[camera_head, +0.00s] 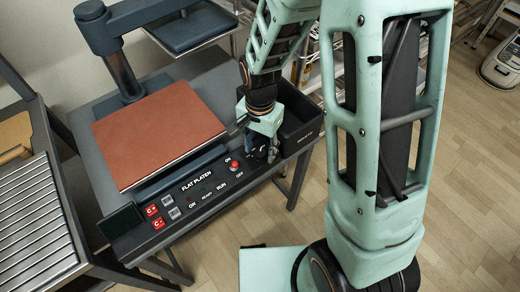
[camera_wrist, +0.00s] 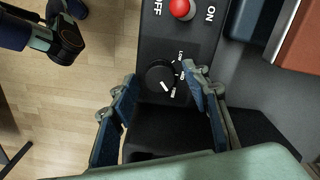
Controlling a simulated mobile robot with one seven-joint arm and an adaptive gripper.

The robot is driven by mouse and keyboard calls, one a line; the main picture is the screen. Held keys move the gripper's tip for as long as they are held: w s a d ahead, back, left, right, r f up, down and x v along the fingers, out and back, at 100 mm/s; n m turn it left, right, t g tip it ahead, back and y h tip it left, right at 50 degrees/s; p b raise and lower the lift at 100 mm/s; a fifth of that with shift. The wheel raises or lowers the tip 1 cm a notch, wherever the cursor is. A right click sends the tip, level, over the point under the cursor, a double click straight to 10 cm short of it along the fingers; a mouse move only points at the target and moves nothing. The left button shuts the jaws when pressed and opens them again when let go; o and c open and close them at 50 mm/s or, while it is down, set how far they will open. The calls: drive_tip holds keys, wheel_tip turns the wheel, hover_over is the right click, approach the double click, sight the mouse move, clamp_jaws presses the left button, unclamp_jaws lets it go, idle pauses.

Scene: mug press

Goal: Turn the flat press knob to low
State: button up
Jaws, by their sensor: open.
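The black round press knob (camera_wrist: 161,76) is on the dark control panel in the wrist view. Beside it are small labels that look like LOW, MED and HIGH. A white mark on the knob points down-right in that view, toward the label that looks like HIGH. My gripper (camera_wrist: 158,80) is open, with one blue finger on each side of the knob and a gap on the left; the right fingertip is close to the labels. Whether a finger touches the knob cannot be told. In the head view my gripper (camera_head: 262,152) is over the panel's right end and hides the knob.
A red button (camera_head: 235,166) with ON and OFF labels sits beside the knob, also seen in the wrist view (camera_wrist: 181,9). The flat press (camera_head: 160,130) has a brown-red pad. A black bin (camera_head: 300,128) is right of my gripper. A slatted rack (camera_head: 35,215) stands left.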

drive_tip(key=shift+f, duration=0.2)
drive_tip(key=c, duration=1.2)
drive_tip(key=shift+o, duration=0.2)
